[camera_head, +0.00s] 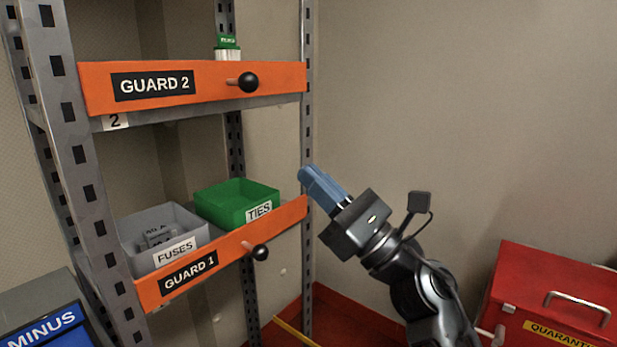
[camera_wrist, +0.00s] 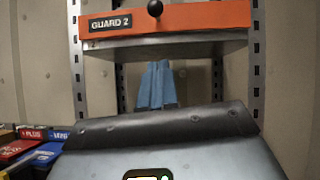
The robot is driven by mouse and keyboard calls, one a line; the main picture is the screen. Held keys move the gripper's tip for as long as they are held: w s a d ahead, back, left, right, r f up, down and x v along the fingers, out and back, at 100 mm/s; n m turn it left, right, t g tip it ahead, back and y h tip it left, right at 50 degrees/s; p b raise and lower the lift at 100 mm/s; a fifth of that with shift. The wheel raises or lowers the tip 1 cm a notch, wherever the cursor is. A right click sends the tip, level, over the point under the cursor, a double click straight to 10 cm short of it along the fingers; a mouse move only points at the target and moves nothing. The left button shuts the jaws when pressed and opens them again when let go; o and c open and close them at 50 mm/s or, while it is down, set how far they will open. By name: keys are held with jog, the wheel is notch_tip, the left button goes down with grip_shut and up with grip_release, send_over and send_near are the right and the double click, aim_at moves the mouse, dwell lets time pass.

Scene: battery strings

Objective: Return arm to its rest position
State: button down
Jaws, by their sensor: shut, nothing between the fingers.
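My gripper (camera_head: 309,176) is raised in front of the right post of the metal rack in the head view. Its blue fingers are closed together and hold nothing. The arm bends up from the lower right of that view. In the wrist view my gripper's blue fingers (camera_wrist: 158,68) point at the rack, below the orange GUARD 2 bar (camera_wrist: 190,18). I see no contact between the fingers and the rack, though the gap is hard to judge.
The orange GUARD 1 bar (camera_head: 222,254) fronts a shelf with a grey FUSES bin (camera_head: 137,254) and a green TIES bin (camera_head: 210,213). A red QUARANTINE box (camera_head: 548,275) stands lower right. A blue MINUS unit (camera_head: 45,328) is lower left. Open air lies right of the rack.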

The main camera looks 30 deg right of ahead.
dwell(0.4)
jog(key=s+a+f+m+g+h+p, duration=0.15)
jog(key=s+f+m+h, duration=0.25)
jog(key=s+f+m, duration=0.65)
jog(key=s+a+f+m+h, duration=0.4)
jog(key=s+m, duration=0.4)
jog(key=m, duration=0.6)
jog(key=s+f+m+g+h, duration=0.1)
jog(key=s+f+m+g, duration=0.2)
jog(key=s+m, duration=0.6)
jog(key=s+f+m+g, duration=0.3)
jog(key=s+m, duration=0.5)
jog(key=s, duration=0.2)
jog(key=shift+s+f+m+g+h, duration=0.35)
jog(key=shift+f+h, duration=0.05)
